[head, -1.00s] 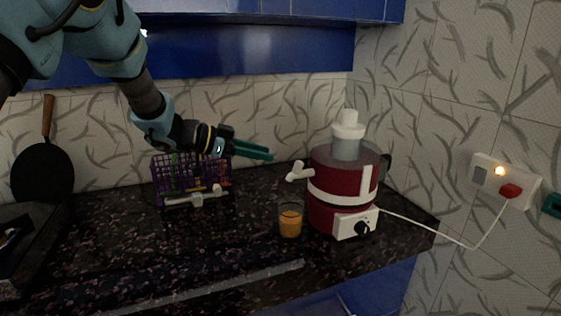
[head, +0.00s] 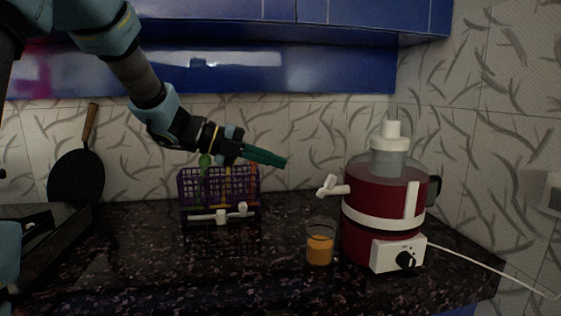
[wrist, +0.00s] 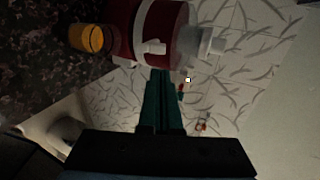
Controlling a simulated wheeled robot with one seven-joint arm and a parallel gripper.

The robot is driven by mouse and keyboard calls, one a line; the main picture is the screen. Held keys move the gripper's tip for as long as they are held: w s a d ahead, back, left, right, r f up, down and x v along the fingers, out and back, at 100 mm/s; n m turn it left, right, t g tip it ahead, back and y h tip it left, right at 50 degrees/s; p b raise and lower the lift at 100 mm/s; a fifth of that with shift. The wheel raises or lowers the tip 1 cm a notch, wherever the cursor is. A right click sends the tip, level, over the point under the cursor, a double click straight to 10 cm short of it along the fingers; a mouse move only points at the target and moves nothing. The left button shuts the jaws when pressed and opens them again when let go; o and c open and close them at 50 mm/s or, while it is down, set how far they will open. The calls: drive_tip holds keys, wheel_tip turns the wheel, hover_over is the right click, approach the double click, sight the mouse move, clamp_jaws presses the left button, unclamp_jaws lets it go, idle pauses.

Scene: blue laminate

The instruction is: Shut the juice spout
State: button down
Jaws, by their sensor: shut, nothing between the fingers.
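The red and white juicer (head: 383,205) stands on the dark counter at the right in the head view. Its white spout (head: 333,187) sticks out to the left, above and beside a glass of orange juice (head: 320,246). My gripper (head: 285,162) is shut and empty, its green fingers held in the air up and left of the spout, apart from it. In the wrist view my gripper (wrist: 161,75) points toward the juicer (wrist: 166,22), with the white spout (wrist: 153,47) just beyond the fingertips. The glass (wrist: 92,38) is left of the juicer there.
A purple rack (head: 219,190) with utensils stands on the counter (head: 130,240) below my arm. A black pan (head: 76,172) leans on the wall at the left. Blue cabinets (head: 280,65) hang above. A white cord (head: 480,262) runs right from the juicer.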

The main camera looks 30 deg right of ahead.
sight(328, 178)
drive_tip(key=p+x, duration=0.2)
drive_tip(key=x, duration=0.9)
drive_tip(key=shift+p, duration=0.3)
drive_tip(key=shift+a, duration=0.1)
drive_tip(key=shift+r, duration=0.15)
